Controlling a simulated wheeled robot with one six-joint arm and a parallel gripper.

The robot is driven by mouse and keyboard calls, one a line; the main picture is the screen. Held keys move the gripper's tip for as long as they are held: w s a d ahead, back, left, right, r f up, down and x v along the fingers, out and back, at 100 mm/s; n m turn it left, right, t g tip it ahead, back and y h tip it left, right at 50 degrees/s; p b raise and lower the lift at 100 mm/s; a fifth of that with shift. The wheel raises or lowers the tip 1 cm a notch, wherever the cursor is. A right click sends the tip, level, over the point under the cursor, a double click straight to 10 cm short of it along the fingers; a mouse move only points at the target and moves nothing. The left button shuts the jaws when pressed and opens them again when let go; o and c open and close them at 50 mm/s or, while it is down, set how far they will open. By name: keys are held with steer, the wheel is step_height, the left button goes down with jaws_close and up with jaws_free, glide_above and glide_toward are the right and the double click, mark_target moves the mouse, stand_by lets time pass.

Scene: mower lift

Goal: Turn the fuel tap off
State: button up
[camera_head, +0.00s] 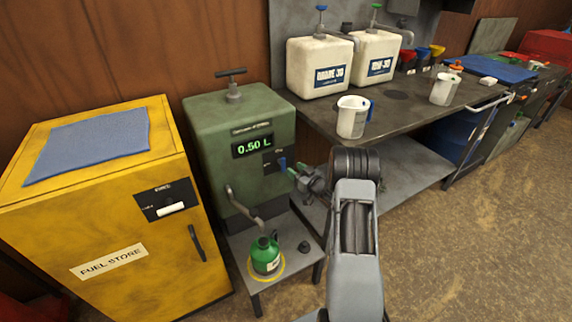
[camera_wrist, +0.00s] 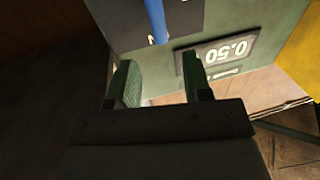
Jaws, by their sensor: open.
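The fuel tap's blue lever (camera_head: 282,163) is on the front of the green fuel dispenser (camera_head: 215,160), right of and below its display (camera_head: 252,146), which reads 0.50 L. My gripper (camera_head: 293,174) is just to the right of the lever, with its green fingers pointing at the dispenser. In the wrist view the fingers of my gripper (camera_wrist: 161,82) are apart with nothing between them. The blue lever (camera_wrist: 156,20) is beyond the fingertips there, against a dark plate whose labels I cannot read.
A green bottle (camera_head: 265,256) stands under the dispenser's spout (camera_head: 243,209) on a low stand, with a black cap (camera_head: 304,247) nearby. The yellow fuel store (camera_head: 110,255) is at left. A workbench (camera_head: 397,107) with white jugs (camera_head: 320,70) is at right.

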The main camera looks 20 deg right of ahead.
mark_target(282, 163)
steer(key=x, duration=0.6)
steer(key=shift+w, duration=0.1)
jaws_close()
stand_by(0.4)
